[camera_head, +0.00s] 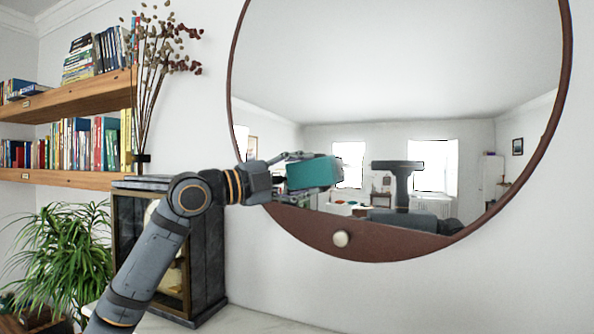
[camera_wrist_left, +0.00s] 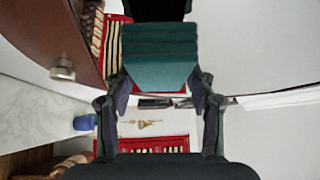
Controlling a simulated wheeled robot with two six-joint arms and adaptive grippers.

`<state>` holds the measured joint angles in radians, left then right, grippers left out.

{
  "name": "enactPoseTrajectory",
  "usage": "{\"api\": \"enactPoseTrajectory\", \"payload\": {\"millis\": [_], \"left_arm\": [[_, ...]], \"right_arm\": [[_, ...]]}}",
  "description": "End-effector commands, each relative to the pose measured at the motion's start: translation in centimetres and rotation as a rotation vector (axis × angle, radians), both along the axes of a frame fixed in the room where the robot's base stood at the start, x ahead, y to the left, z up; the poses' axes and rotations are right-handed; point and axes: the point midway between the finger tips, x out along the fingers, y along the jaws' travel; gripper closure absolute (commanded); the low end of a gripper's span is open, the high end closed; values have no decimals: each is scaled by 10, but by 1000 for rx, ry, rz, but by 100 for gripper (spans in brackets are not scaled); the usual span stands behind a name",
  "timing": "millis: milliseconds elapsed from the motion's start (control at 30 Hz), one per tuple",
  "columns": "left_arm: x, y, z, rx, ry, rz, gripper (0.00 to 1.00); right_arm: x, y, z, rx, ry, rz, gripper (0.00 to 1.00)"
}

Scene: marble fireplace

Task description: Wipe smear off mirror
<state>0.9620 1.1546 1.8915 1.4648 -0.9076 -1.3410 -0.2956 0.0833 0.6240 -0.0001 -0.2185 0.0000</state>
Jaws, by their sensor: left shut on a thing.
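The large round mirror (camera_head: 400,95) with a dark red-brown frame hangs on the white wall in the head view. My left gripper (camera_head: 297,174) is in front of the mirror's lower left part and is shut on a teal block (camera_head: 314,173), like a sponge or folded cloth. In the left wrist view the ridged teal block (camera_wrist_left: 160,68) sits between the fingers of my left gripper (camera_wrist_left: 158,95). I cannot tell whether the block touches the glass. No smear stands out on the mirror. My right gripper is not in view.
A round pale knob (camera_head: 341,239) sits on the lower frame. Book-filled shelves (camera_head: 75,180) and a green plant (camera_head: 62,250) are at left. The wall right of the mirror is clear.

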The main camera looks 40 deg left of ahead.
Motion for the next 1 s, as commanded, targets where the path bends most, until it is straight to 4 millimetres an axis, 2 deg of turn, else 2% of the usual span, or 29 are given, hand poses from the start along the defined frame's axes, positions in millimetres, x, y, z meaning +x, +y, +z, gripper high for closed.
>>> {"api": "enactPoseTrajectory", "payload": {"millis": [1000], "left_arm": [[19,4,0,1,0,0,99]], "right_arm": [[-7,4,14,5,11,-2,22]]}}
